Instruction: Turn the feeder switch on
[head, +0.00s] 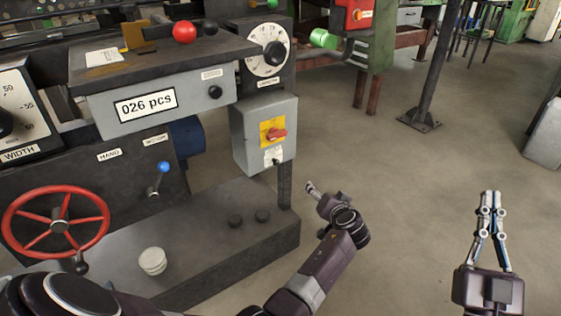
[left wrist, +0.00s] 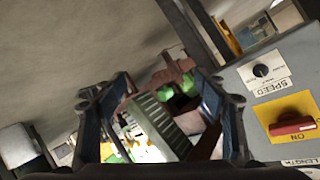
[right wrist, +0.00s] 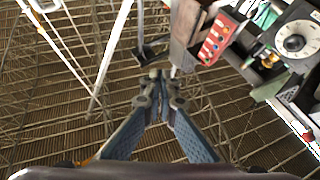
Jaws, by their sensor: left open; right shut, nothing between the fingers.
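A red rotary switch (head: 273,133) sits on a yellow plate on the front of a grey box (head: 242,150). Its handle lies roughly sideways. The red switch also shows at the right edge of the left wrist view (left wrist: 293,128), with the word ON below its handle. I cannot read the name feeder on it. My left gripper (head: 311,188) is below and to the right of the box, apart from it. In the left wrist view its fingers (left wrist: 165,88) are spread and empty. My right gripper (head: 490,196) is shut and empty over the floor at the right.
A small black knob (head: 277,162) is under the switch, and a dial (head: 268,51) is above the box. A blue-tipped lever (head: 162,168) and a red handwheel (head: 55,224) stand at the left.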

